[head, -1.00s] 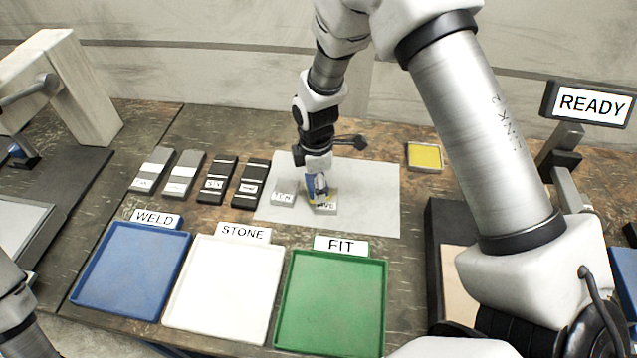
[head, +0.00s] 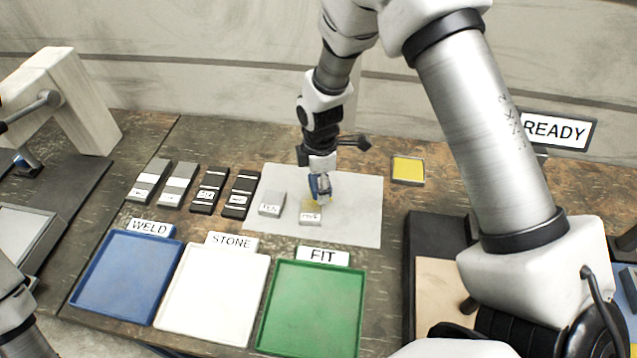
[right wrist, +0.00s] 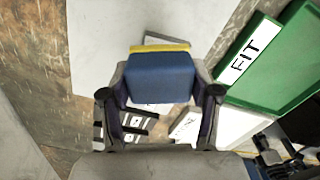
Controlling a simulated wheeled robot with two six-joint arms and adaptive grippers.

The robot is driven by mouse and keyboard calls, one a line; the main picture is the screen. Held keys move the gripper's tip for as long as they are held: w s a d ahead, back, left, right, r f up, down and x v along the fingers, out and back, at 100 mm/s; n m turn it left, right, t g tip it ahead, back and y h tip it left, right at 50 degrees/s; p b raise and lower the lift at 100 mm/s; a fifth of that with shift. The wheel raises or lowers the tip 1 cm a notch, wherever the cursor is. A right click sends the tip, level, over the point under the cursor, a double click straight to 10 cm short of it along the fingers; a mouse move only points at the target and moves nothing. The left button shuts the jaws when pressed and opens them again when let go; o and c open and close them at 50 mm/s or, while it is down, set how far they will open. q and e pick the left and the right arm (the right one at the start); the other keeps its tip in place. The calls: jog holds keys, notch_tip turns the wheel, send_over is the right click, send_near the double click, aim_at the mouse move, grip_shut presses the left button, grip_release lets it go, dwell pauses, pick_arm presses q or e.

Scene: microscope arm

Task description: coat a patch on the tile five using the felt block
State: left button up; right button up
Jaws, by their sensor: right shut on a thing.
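The felt block (head: 321,186) is blue with a yellow lower face. My right gripper (head: 320,178) is shut on it; in the right wrist view the block (right wrist: 160,77) sits between the two fingers, its yellow edge at the far side. Tile five (head: 311,219) is a small grey tile on the pale mat (head: 356,215), just in front of the block. Its back part looks yellowish. The block is over or just behind the tile's back edge; I cannot tell whether they touch. Tile ten (head: 272,204) lies to its left. My left gripper is out of view.
A yellow pad (head: 408,169) in a shallow frame lies right of the mat. Several grey and black tiles (head: 210,190) stand in a row to the left. Blue, white and green trays (head: 312,308) line the front. A READY sign (head: 556,131) stands at right.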

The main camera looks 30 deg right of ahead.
jog(key=shift+r+p, duration=1.1)
jog(key=shift+r, duration=0.45)
jog(key=shift+f, duration=0.1)
